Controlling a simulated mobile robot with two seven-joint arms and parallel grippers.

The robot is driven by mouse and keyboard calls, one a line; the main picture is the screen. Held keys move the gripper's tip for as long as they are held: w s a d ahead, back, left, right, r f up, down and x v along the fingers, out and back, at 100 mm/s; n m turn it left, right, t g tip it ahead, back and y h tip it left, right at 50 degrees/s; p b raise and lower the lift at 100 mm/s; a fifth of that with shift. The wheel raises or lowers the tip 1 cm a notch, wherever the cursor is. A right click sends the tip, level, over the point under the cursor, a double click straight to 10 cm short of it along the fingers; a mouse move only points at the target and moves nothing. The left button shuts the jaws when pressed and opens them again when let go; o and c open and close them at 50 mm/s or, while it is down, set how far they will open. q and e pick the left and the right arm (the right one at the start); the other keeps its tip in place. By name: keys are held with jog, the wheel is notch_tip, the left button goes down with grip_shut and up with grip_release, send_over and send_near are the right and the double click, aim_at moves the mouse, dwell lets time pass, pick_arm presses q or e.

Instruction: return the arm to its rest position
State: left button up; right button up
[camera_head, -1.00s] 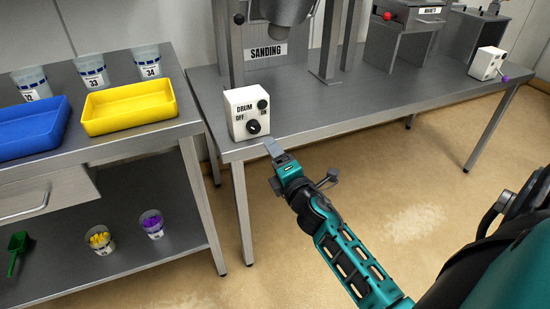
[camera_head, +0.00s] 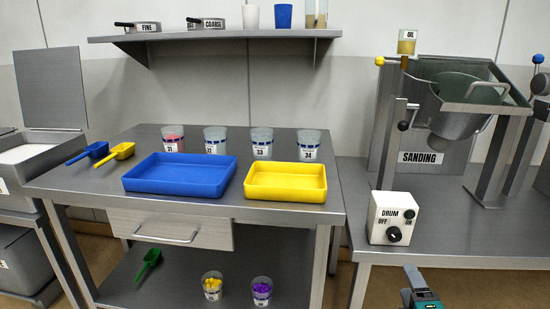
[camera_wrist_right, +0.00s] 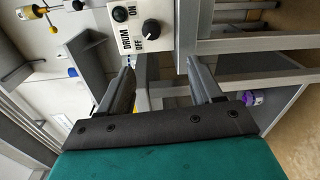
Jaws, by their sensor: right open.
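My right gripper (camera_head: 410,284) shows at the bottom edge of the head view, just below and right of the white drum control box (camera_head: 392,218). Only its tip end shows there; the rest of the arm is cut off by the frame. In the right wrist view the two fingers of my gripper (camera_wrist_right: 161,77) are spread apart with nothing between them. The control box (camera_wrist_right: 140,28) with its dark knob lies beyond the fingertips and looks apart from them. My left gripper is in no view.
The sanding table's front edge (camera_head: 450,258) is close to my gripper. The left workbench (camera_head: 90,188) carries a blue tray (camera_head: 180,190), a yellow tray (camera_head: 286,196) and several cups. The sanding drum (camera_head: 460,118) stands behind the control box. Floor shows in front of the tables.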

pick_arm(q)
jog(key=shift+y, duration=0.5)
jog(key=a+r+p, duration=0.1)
jog(key=p, duration=0.1)
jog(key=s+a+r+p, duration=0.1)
jog(key=p, duration=0.2)
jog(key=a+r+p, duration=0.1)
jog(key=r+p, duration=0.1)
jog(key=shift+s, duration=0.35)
pick_arm(e)
jog(key=s+a+f+m+g+y, duration=0.2)
jog(key=s+a+m+g, duration=0.1)
jog(key=s+a+m, duration=0.4)
jog(key=s+a+f+m+g+y, duration=0.3)
jog(key=s+a+m, duration=0.4)
jog(key=s, duration=0.3)
jog(key=shift+s+a, duration=0.4)
jog(key=shift+a, duration=0.25)
